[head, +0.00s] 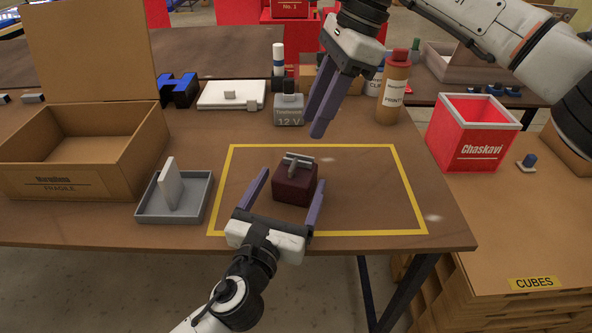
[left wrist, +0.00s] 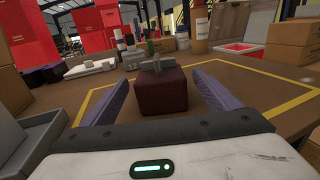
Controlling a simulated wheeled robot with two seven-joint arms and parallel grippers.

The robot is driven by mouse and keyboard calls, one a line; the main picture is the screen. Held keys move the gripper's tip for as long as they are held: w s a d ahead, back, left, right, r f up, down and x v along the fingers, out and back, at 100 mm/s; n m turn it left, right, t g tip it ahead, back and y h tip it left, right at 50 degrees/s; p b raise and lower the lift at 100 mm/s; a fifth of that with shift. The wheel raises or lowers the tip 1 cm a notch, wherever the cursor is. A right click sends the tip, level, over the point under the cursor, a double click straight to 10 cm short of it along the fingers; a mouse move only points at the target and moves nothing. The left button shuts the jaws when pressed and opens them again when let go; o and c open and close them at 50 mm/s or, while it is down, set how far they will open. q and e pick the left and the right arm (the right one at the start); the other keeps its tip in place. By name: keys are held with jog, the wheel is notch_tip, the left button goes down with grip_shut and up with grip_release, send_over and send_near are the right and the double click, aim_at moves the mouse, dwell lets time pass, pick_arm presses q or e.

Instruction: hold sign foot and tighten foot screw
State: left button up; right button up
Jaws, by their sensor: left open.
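The sign foot, a dark maroon block (head: 294,187), stands on the table inside the yellow outline. A grey metal screw with a cross handle (head: 297,162) sits on its top. The block also shows in the left wrist view (left wrist: 162,97), with the grey screw (left wrist: 157,65) on it. My left gripper (head: 290,190) is open, with one purple finger on each side of the block and gaps between. My right gripper (head: 322,115) hangs above and behind the block, to its right, pointing down. Its fingers look close together; whether they are apart cannot be told.
A grey tray (head: 202,207) with a white panel (head: 170,186) stands left of the outline, beside an open cardboard box (head: 35,185). A 12 V transformer (head: 289,110) and bottles (head: 394,88) stand at the back. A red bin (head: 465,140) is right. The outlined area's right side is clear.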

aim_at(299, 166)
pick_arm(q)
jog(key=x, duration=0.6)
jog(key=shift+w+d, duration=0.15)
jog(key=shift+w, duration=0.2)
jog(key=c, duration=1.3)
jog(key=o, duration=0.6)
jog(key=c, duration=0.5)
jog(key=shift+c, duration=0.2)
